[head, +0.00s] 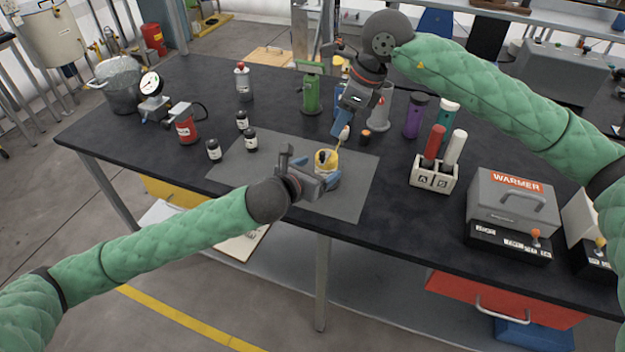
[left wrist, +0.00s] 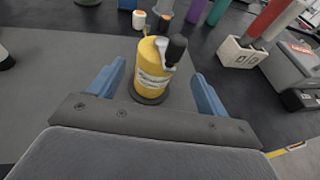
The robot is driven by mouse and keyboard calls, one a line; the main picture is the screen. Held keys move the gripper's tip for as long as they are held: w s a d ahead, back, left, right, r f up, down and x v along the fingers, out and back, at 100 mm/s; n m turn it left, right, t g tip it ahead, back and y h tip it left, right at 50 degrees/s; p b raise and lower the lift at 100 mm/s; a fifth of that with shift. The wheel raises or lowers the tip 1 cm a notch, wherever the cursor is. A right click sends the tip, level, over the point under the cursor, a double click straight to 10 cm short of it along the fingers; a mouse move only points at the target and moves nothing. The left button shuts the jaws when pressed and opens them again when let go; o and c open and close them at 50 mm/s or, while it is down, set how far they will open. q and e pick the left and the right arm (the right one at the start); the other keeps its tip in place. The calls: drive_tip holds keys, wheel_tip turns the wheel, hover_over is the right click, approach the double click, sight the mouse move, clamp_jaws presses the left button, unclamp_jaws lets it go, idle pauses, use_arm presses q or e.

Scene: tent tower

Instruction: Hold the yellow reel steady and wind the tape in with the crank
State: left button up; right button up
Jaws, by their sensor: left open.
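The yellow reel (head: 326,159) stands upright on the grey mat on the table; in the left wrist view it (left wrist: 153,80) has a pale label and a dark round base. Its grey crank with a black knob (left wrist: 176,48) is on top. My left gripper (head: 318,180) is open, with one blue finger on each side of the reel; gaps show on both sides in the left wrist view (left wrist: 158,88). My right gripper (head: 342,130) points down just above and behind the reel; its fingertips are too small to judge.
Several small dark jars (head: 250,139) stand left of the reel. A green pump-like device (head: 312,92), a purple bottle (head: 414,116) and a white holder with red and white tubes (head: 433,180) stand behind and right. The grey warmer (head: 512,205) is further right. The mat's front is clear.

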sight(327, 171)
use_arm(q)
drive_tip(key=shift+s+a+f+y, duration=0.15)
drive_tip(key=shift+s+f+y, duration=0.1)
drive_tip(key=shift+f, duration=0.3)
drive_tip(key=shift+s+a+f+y, duration=0.15)
drive_tip(key=shift+s+f, duration=0.05)
drive_tip(key=shift+f, duration=0.6)
drive_tip(key=shift+x, duration=3.75)
drive_tip(key=shift+f, duration=0.15)
drive_tip(key=shift+c, duration=0.3)
